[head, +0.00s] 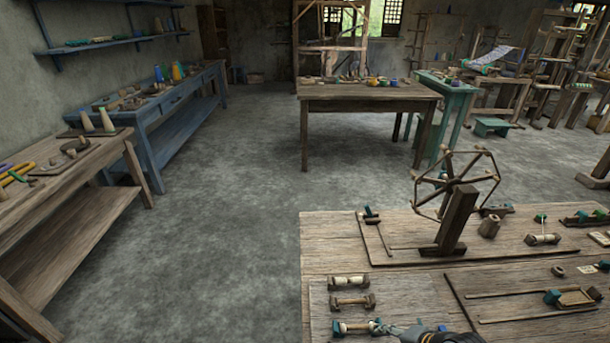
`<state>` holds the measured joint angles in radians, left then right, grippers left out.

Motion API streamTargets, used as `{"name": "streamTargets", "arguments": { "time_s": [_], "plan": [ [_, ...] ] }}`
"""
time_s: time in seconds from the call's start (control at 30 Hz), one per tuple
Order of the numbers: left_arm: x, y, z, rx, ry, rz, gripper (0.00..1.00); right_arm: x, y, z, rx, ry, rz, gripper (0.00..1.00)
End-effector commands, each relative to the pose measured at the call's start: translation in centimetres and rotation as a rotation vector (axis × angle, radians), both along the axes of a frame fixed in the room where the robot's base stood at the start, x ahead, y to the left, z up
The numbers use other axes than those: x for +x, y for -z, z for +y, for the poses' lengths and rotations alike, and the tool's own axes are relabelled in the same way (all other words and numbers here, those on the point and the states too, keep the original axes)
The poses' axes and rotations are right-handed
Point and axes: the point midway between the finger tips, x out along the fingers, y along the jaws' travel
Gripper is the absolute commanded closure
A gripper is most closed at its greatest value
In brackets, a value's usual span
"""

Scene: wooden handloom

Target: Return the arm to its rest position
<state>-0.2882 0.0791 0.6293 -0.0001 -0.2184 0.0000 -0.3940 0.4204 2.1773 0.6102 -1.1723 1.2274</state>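A gripper, which I take as my right one (408,329), shows at the bottom edge of the head view, with its dark wrist part to the right and cut off by the frame. Its tip is close to the right end of a spool with blue-green ends (358,328) on a wooden board (322,296). I cannot tell whether it touches the spool, or whether its fingers are open or shut. My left gripper is not in view.
The near wooden table (330,230) bears more spools (349,282), a wheel-shaped winder (459,200) on a tilted post, and small tools. A blue bench (180,125) and a wooden bench (80,205) stand at left. The grey floor (225,230) between is clear.

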Motion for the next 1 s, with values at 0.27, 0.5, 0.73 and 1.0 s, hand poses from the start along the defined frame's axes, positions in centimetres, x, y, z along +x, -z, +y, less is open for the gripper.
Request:
{"name": "streamTargets", "arguments": {
  "time_s": [0.27,0.5,0.73,1.0],
  "plan": [
    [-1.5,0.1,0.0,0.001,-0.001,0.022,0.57,-3.1,-0.1,-0.2,-0.297,-0.322,-0.053,0.55],
    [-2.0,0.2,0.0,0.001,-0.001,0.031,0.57,-6.1,-0.8,-1.5,-0.563,-0.625,-0.051,0.55],
    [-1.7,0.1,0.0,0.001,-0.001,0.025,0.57,-9.1,-2.0,-3.3,-0.770,-0.903,0.007,0.55],
    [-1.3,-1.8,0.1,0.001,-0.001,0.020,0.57,-8.4,4.1,-4.5,-0.784,-0.957,0.057,0.55]
  ]
}}
